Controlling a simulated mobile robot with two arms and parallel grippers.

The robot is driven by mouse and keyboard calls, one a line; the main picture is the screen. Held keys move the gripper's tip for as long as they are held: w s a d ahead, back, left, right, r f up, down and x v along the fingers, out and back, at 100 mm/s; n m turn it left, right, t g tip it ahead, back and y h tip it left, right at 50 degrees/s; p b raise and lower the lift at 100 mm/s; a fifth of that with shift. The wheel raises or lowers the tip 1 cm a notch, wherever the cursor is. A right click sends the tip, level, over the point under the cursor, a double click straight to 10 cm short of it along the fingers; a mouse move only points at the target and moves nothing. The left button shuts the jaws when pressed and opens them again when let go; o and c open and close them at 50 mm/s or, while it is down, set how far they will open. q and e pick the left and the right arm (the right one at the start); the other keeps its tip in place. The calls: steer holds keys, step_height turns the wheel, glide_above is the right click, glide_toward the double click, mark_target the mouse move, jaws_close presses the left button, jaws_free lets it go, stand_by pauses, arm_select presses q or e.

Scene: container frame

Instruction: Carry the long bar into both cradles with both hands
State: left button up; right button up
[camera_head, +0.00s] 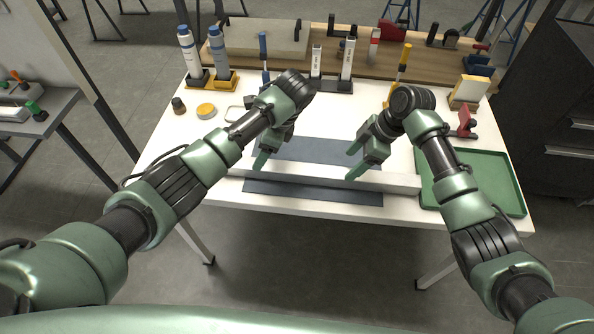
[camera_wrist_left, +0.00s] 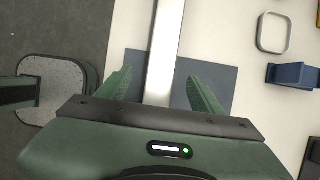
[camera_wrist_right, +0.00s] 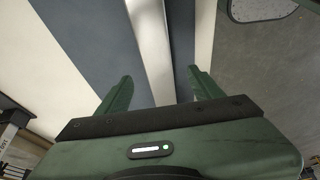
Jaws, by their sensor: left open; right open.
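The long pale bar (camera_head: 310,177) lies crosswise over the dark blue-grey mat (camera_head: 315,150) near the table's front edge. My left gripper (camera_head: 257,160) is open over the bar's left part. In the left wrist view the bar (camera_wrist_left: 165,45) runs between its spread fingers (camera_wrist_left: 157,78). My right gripper (camera_head: 349,164) is open over the bar's right part. In the right wrist view the bar (camera_wrist_right: 150,45) also shows between its fingers (camera_wrist_right: 160,76). I cannot tell whether any finger touches the bar. I cannot clearly identify the two cradles.
A green tray (camera_head: 500,207) lies at the right. A red bracket (camera_head: 466,124) stands behind it, and a blue bracket (camera_wrist_left: 290,75) shows in the left wrist view. Bottles (camera_head: 218,55) and upright tools fill the back.

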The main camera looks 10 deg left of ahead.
mark_target(340, 171)
arm_select(q)
steer(key=x, duration=0.8)
steer(key=shift+w, duration=0.2)
arm_select(e)
steer(key=x, duration=0.8)
steer(key=shift+w+d, duration=0.1)
steer(key=shift+w, duration=0.05)
arm_select(q)
steer(key=shift+r, duration=0.1)
arm_select(e)
steer(key=shift+r, duration=0.1)
arm_select(q)
jaws_close()
arm_select(e)
jaws_close()
arm_select(q)
steer(key=shift+w+r, duration=0.15)
steer(key=shift+r, duration=0.15)
arm_select(e)
steer(key=shift+w+r, duration=0.2)
steer(key=shift+r, duration=0.1)
